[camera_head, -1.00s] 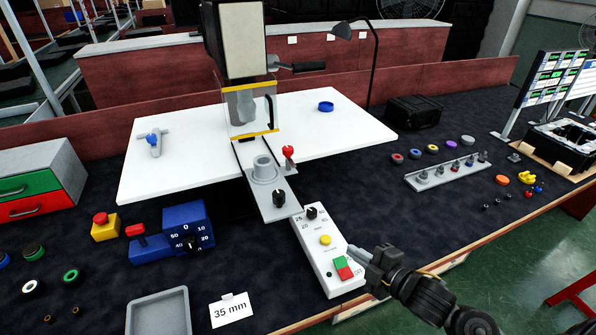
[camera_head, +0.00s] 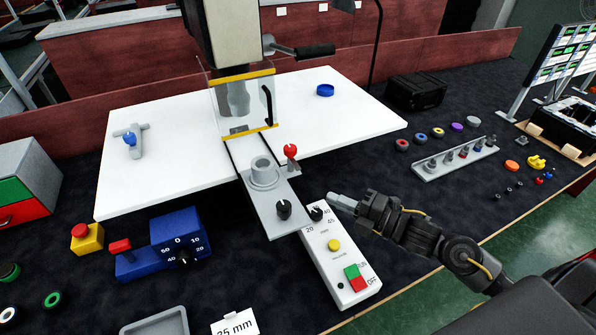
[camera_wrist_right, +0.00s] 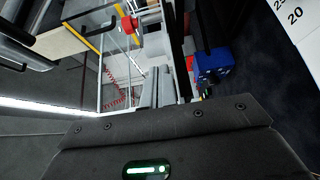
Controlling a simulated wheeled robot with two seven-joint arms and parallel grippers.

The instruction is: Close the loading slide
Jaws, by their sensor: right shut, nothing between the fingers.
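The loading slide (camera_head: 266,207) is a grey plate pulled out toward me from under the press, whose clear guard (camera_head: 240,104) has yellow edges. It carries a grey round holder (camera_head: 263,174) and a black knob (camera_head: 284,209) at its near end. A red-topped lever (camera_head: 291,151) stands beside it at the right. My right gripper (camera_head: 335,200) is shut and empty, to the right of the black knob and apart from it, above the top of the control panel (camera_head: 330,262). In the right wrist view its fingers (camera_wrist_right: 160,85) are together. My left gripper is not in view.
The white table (camera_head: 160,172) surrounds the press. A blue dial box (camera_head: 180,232) and a yellow box with a red button (camera_head: 87,240) stand left of the slide. A grey rack of pegs (camera_head: 450,160) lies at the right.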

